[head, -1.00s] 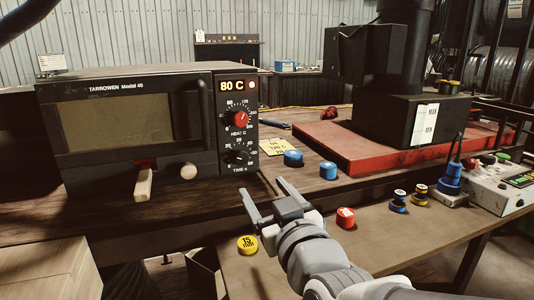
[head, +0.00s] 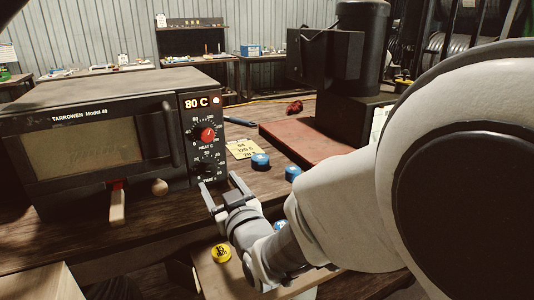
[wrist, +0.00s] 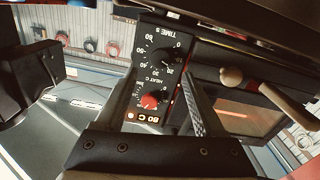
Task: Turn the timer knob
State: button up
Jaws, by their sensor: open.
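The display (head: 196,103) reads 80 C. My gripper (head: 219,181) is open and empty in front of the lower panel, just right of and below the timer knob in the head view. The wrist view shows the panel upside down, with the timer knob (wrist: 163,60) between the lines of my open fingers (wrist: 160,80). I cannot tell whether they touch it.
A wooden-handled lever (head: 117,205) and a pale round knob (head: 159,187) stick out at the oven's front. My arm hides much of the right side.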

aim_at(211, 171)
jog(key=shift+x, duration=2.75)
jog(key=shift+c, duration=0.3)
grip_shut()
